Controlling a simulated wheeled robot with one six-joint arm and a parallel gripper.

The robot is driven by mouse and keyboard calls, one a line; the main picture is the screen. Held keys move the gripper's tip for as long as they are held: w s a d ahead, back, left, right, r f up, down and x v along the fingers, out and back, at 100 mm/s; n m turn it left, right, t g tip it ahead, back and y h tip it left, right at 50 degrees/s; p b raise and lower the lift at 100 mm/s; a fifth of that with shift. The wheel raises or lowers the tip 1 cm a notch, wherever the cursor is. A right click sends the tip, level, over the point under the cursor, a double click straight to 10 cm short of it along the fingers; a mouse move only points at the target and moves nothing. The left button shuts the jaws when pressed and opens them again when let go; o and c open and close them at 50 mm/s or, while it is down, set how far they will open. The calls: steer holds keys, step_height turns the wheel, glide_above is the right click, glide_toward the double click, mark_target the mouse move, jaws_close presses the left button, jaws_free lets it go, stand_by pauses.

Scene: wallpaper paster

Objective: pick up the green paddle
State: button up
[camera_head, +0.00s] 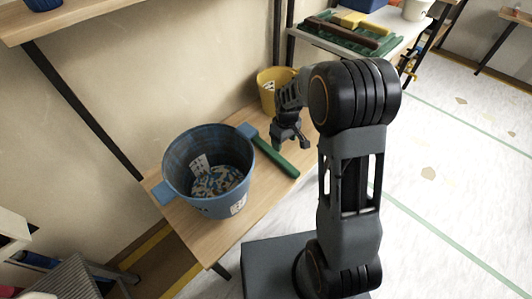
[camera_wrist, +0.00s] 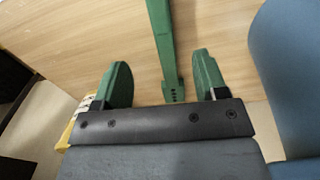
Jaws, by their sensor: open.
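The green paddle (camera_head: 275,157) lies on the wooden bench beside the blue bucket, its long narrow shape running diagonally. In the wrist view the paddle (camera_wrist: 162,40) runs from the top edge down between my two fingers, with its near end just above the gripper body. My gripper (camera_wrist: 162,72) is open, with a green-padded finger on each side of the paddle and a gap to both. In the head view my gripper (camera_head: 290,140) hangs over or close beside the paddle; its exact height above the bench cannot be told.
A blue bucket (camera_head: 180,178) with mixed bits inside stands left of the paddle; its blue side (camera_wrist: 290,70) shows at right in the wrist view. A yellow bucket (camera_head: 268,92) stands behind my gripper. The bench's edge (camera_head: 262,222) is near. A tool table (camera_head: 395,48) stands behind.

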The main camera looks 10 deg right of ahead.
mark_target(282, 160)
step_height(282, 160, down, 13)
steer(key=b, duration=0.4)
steer(key=shift+r, duration=0.2)
steer(key=shift+c, duration=0.2)
steer(key=shift+r, duration=0.1)
steer(key=c, duration=1)
step_height(282, 160, up, 10)
steer(key=p, duration=0.3)
